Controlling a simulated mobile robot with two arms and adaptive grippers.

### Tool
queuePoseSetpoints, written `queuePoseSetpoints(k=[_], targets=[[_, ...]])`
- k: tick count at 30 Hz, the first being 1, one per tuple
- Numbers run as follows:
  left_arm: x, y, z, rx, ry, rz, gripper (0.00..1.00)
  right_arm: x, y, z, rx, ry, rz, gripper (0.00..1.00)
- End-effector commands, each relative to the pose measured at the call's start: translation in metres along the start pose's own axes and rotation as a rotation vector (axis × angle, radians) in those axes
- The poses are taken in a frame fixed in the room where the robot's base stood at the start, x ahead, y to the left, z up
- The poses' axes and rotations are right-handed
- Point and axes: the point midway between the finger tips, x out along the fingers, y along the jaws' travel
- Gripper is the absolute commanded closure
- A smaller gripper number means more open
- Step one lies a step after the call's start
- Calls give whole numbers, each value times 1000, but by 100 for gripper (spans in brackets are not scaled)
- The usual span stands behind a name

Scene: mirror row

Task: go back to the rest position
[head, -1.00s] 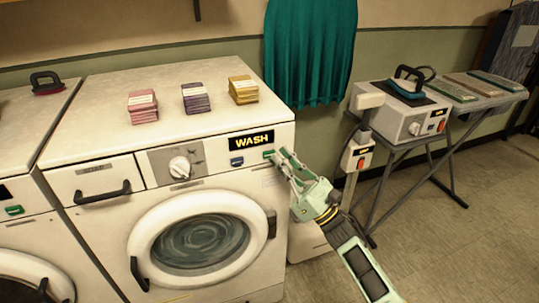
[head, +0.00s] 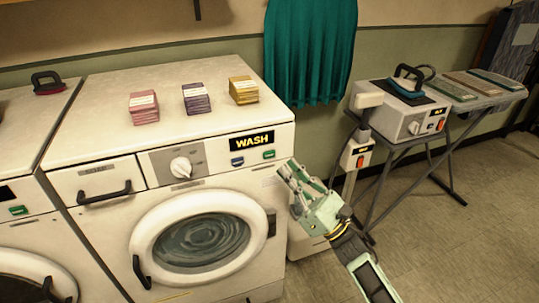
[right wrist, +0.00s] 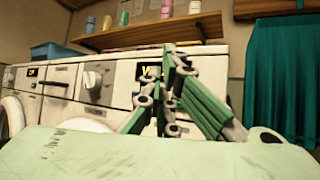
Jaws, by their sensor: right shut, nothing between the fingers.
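My right gripper (head: 287,168) is in front of the right edge of the washing machine (head: 110,220), a little below and to the right of its green button (head: 269,154). Its fingers are shut and hold nothing. In the right wrist view the closed green fingers (right wrist: 172,58) point up, with the machine front behind them. They stand clear of the machine's panel in the head view. My left gripper does not show in either view.
Pink (head: 143,107), purple (head: 196,98) and yellow (head: 243,89) stacks sit on the machine top. A steam unit with an iron (head: 408,82) and an ironing board (head: 490,98) stand at the right. The floor (head: 460,240) at front right is clear.

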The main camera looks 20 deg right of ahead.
Motion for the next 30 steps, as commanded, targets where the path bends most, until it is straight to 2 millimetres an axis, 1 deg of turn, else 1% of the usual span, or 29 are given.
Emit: queuePoseSetpoints(k=[14, 17, 20, 23, 24, 26, 27, 29, 30], targets=[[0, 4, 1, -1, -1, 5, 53, 0, 0, -1, 3, 2, -2, 100], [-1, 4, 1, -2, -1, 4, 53, -6, -4, -14, 61, 31, -31, 100], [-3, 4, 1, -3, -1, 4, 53, -26, -14, -49, 231, 106, -117, 100], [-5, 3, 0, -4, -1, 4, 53, -64, -24, -104, 496, 207, -273, 100], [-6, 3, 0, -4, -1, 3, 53, -84, -26, -127, 612, 244, -349, 100], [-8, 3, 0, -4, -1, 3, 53, -116, -26, -162, 779, 292, -470, 100], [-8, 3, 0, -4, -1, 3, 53, -138, -25, -183, 887, 317, -553, 100], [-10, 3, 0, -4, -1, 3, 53, -174, -20, -212, 1035, 347, -684, 100], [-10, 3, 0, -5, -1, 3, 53, -199, -15, -230, 1129, 361, -773, 100]])
